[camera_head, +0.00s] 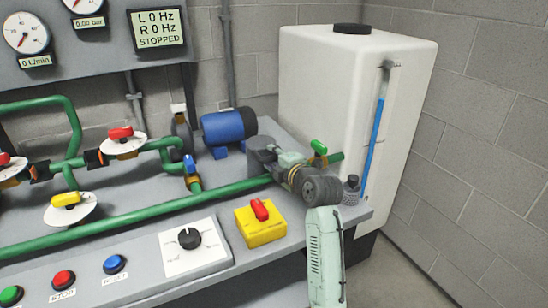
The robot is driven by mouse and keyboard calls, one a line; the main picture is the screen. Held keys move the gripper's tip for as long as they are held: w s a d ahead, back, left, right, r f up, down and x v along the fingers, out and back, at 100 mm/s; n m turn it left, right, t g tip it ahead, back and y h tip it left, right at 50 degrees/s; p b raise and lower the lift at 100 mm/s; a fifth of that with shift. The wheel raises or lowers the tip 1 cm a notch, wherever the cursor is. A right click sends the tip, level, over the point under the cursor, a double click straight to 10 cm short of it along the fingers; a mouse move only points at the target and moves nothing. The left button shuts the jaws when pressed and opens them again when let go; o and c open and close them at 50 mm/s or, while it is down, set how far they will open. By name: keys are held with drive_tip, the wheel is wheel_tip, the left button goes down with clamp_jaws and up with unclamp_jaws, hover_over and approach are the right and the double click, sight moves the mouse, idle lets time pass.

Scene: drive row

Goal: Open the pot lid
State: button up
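A dark grey pot (258,160) stands on the bench at the end of the green pipe, right of the blue motor. My gripper (272,154) is at its right side, reaching in from the right. It overlaps the pot in the picture, and I cannot tell whether it touches. My wrist and the gripper hide the pot's right part. The lid cannot be made out as a separate part, and whether it is open or shut is unclear. The fingers are too small and covered to show whether they are open or shut.
A green-handled valve (319,147) stands close behind my gripper. A white tank (320,85) is behind it. A blue motor (229,126) is left of the pot. A yellow box with a red switch (257,223) and a black dial (189,238) sit in front. The display reads STOPPED.

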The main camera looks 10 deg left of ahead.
drive_tip(key=shift+c, duration=0.6)
clamp_jaws()
